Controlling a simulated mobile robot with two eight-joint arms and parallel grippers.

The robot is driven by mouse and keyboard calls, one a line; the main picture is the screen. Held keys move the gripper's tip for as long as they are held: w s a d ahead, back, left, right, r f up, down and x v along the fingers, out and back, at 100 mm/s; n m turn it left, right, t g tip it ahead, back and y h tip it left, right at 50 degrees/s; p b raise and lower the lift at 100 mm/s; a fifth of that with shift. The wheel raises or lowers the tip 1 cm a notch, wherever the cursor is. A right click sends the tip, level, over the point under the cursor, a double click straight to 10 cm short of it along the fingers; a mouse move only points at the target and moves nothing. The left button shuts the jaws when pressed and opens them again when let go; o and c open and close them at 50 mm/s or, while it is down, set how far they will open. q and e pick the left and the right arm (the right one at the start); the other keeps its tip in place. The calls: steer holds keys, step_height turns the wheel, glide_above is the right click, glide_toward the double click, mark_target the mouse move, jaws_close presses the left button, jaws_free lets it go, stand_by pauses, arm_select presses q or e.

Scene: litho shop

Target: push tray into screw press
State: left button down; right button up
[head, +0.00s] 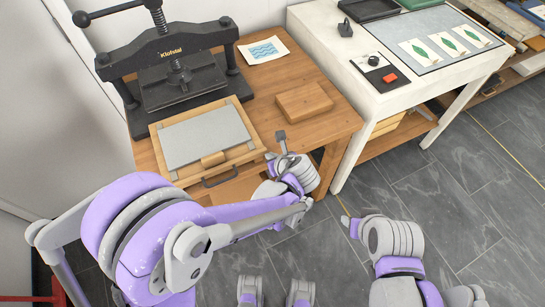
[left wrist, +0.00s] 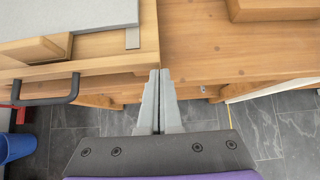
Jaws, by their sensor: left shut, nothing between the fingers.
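The wooden tray (head: 257,153) carries a grey slab (head: 205,137) and a small wooden block (head: 213,159). It lies on the bench in front of the black screw press (head: 178,78), with a black bar handle (head: 220,178) at its front. My left gripper (head: 282,138) is shut and empty, just right of the tray's front right corner. In the left wrist view its fingertips (left wrist: 160,72) are together by the tray's right end (left wrist: 148,40); whether they touch it I cannot tell. My right gripper (head: 346,222) is low over the floor, its fingers unclear.
A wooden block (head: 304,102) and a blue wave print (head: 264,50) lie on the wooden bench (head: 335,122). A white table (head: 375,80) with a light panel and green leaf prints stands at the right. A blue bin (left wrist: 16,148) stands on the floor.

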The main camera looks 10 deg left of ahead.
mark_target(237, 98)
arm_select(q)
steer(key=w+a+b, duration=0.1)
steer(key=w+a, duration=0.3)
steer(key=w, duration=0.3)
steer(key=w+a+b, duration=0.1)
steer(key=w+a, duration=0.4)
steer(key=w, duration=0.3)
steer(key=w+a+b, duration=0.1)
steer(key=w+a, duration=0.4)
steer(key=w, duration=0.3)
steer(key=shift+w+a, duration=0.15)
steer(key=shift+w+r, duration=0.1)
steer(key=shift+a, duration=0.15)
steer(key=shift+r, duration=0.1)
